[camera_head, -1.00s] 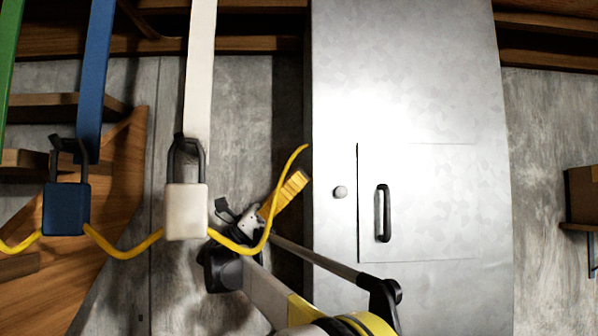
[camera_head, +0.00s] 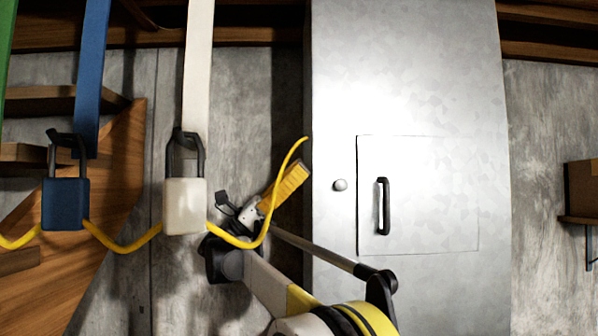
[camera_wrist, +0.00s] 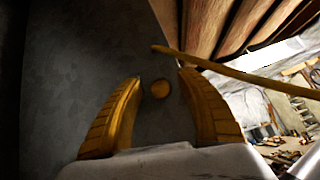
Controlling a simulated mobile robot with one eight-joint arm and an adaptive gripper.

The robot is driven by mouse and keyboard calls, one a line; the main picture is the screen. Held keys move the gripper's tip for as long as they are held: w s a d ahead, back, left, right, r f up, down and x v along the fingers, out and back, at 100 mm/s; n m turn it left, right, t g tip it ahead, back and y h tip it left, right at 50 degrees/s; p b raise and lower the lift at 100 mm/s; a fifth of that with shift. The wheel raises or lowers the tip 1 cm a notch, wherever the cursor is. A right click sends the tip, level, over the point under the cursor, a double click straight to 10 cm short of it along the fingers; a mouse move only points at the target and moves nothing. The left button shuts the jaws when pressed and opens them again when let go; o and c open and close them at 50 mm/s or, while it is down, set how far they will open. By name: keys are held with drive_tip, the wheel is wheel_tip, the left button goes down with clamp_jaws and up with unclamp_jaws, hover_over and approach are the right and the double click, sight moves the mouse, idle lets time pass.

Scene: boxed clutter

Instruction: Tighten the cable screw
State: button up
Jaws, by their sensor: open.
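The yellow cable (camera_head: 125,246) runs through the padlocks and curves up beside the grey metal cabinet (camera_head: 400,70), its free end near the cabinet's left edge. In the head view the knob is hidden.
A white padlock (camera_head: 185,206) and a blue padlock (camera_head: 65,204) hang on straps left of my gripper. The cabinet front has a black door handle (camera_head: 383,207) and a small round knob (camera_head: 340,185). A shelf with a box (camera_head: 582,190) is at the right.

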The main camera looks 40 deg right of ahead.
sight(310, 114)
wheel_tip(310, 114, up, 10)
idle(0.4)
drive_tip(key=shift+d, duration=0.1)
